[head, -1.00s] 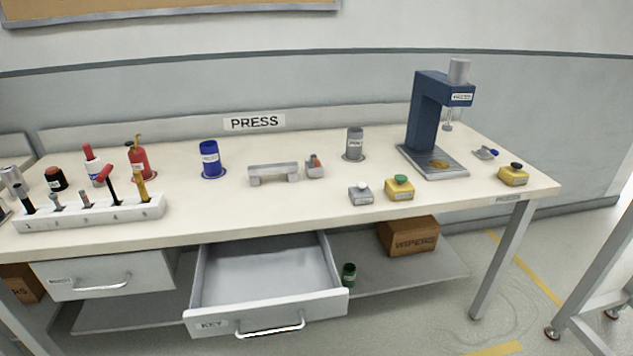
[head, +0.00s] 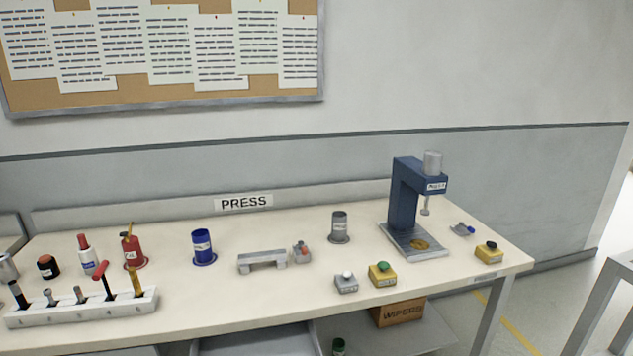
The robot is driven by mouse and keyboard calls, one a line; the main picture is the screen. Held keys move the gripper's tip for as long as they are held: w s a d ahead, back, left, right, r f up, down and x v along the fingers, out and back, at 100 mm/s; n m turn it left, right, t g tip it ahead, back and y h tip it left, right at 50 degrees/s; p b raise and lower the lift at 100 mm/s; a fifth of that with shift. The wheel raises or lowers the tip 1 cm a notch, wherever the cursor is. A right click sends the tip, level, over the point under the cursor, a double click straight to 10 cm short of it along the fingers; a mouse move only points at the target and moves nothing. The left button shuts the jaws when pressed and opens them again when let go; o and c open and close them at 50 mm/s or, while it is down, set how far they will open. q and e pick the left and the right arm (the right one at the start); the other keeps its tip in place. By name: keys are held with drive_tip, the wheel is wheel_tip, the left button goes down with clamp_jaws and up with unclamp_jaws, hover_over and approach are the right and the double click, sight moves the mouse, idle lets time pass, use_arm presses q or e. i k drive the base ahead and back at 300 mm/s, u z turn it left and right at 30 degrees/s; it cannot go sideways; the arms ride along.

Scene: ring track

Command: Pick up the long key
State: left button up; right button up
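I cannot tell for sure which thing is the long key. A white rack (head: 80,308) at the front left of the bench holds several upright tools. Among them are a black-handled tool (head: 19,295), a tall red-handled tool (head: 103,280) that leans, and a yellow-handled tool (head: 136,281). The open drawer (head: 255,346) below the bench shows only a strip at the bottom edge, so most of its inside is out of view. Neither of my grippers is in view.
A blue press (head: 405,205) stands at the right of the bench (head: 200,305). A blue can (head: 203,247), a grey bracket (head: 262,262), a grey can (head: 339,227), and button boxes (head: 382,274) stand between. A brown box (head: 398,313) is under the bench.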

sight(99, 274)
drive_tip(key=u, duration=1.5)
drive_tip(key=i, duration=0.25)
